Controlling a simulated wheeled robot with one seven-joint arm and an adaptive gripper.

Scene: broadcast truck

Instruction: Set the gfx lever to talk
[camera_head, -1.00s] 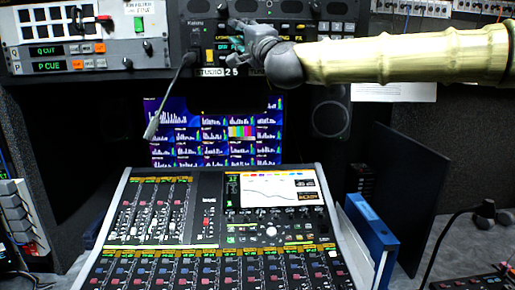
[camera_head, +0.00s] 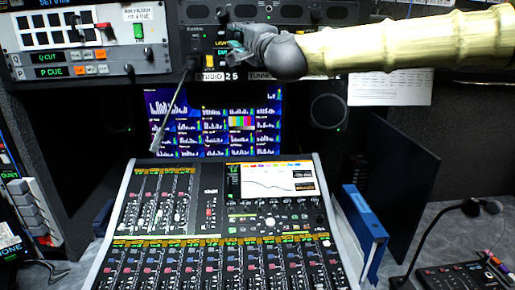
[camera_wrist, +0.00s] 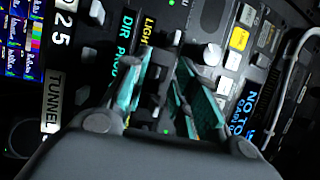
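My gripper (camera_head: 236,47) is in front of the upper intercom panel (camera_head: 290,14), at its lower row of lit labels. In the wrist view my gripper (camera_wrist: 165,62) has its two teal-padded fingers apart, with a gap between them and panel parts behind. Lit labels reading DIR, PROD (camera_wrist: 127,48) and LIGHT (camera_wrist: 148,30) show beside the left finger. A small pale switch or lever tip (camera_wrist: 178,38) shows just beyond the fingertips. No label reading GFX is legible, so I cannot tell which lever is the gfx one. Contact with any lever cannot be made out.
A thin gooseneck microphone (camera_head: 170,115) hangs from the panel, left of my gripper. A monitor wall (camera_head: 215,125) is below, and a mixing console (camera_head: 130,215) stands in front. A blue binder (camera_head: 362,225) is right of the console. A white knob (camera_wrist: 211,54) is right of the fingers.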

